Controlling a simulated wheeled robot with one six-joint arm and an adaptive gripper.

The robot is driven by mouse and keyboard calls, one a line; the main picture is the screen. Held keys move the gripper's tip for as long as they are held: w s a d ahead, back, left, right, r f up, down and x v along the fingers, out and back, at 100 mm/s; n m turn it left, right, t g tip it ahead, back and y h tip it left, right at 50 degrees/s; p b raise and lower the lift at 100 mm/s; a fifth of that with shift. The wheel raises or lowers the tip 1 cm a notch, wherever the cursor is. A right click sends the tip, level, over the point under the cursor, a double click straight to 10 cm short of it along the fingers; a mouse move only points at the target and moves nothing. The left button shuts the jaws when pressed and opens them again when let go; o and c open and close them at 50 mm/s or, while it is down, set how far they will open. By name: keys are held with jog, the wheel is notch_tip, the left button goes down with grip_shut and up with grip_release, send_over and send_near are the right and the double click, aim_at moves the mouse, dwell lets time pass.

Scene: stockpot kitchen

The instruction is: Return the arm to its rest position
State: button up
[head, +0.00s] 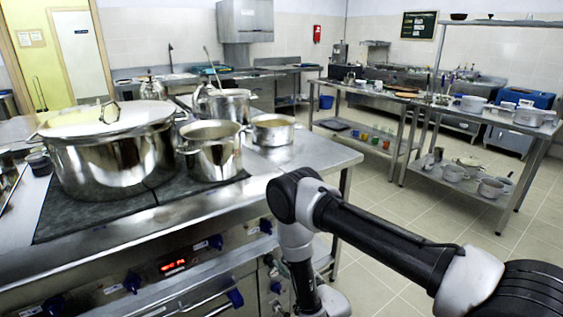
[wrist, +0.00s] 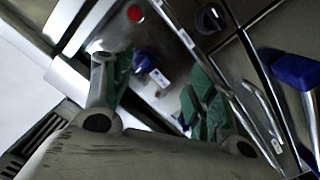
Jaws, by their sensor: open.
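My arm (head: 382,238) reaches in from the lower right of the head view and bends down in front of the stove, at its right. The gripper end is out of frame there. In the wrist view my gripper (wrist: 158,92) shows its two green-padded fingers spread apart, with nothing between them. Beyond the fingers is the stove front, with a blue knob (wrist: 143,60) and a red round spot (wrist: 134,13). The gap between the fingertips and the stove front is hard to judge.
The stove top carries a large lidded stockpot (head: 115,160), a smaller open pot (head: 213,155) and other pans. A steel shelf table (head: 470,125) stands at the right. Tiled floor (head: 425,200) lies open between.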

jog(key=s+d+f+m+g+h, duration=0.1)
jog(key=s+d+f+g+h, duration=0.2)
jog(key=f, duration=0.4)
jog(key=s+d+f+m+g+h, duration=0.1)
jog(key=s+f+g, duration=0.3)
jog(key=f, duration=0.2)
jog(key=s+d+r+m+g+h, duration=0.1)
jog(key=s+d+r+g+h, duration=0.1)
jog(key=d+r+g+h, duration=0.15)
jog(key=s+d+r+m, duration=0.3)
jog(key=s+d+r, duration=0.4)
jog(key=r, duration=1.2)
jog(key=s+d+r+m+h, duration=0.1)
jog(key=s+d+r+m, duration=0.2)
jog(key=r, duration=1.6)
jog(key=s+d+r+m, duration=0.3)
jog(key=s+d+r, duration=0.8)
jog(key=d+r, duration=0.5)
notch_tip(320, 180, up, 3)
jog(key=shift+m, duration=0.3)
jog(key=shift+s+h, duration=0.1)
jog(key=shift+h, duration=0.15)
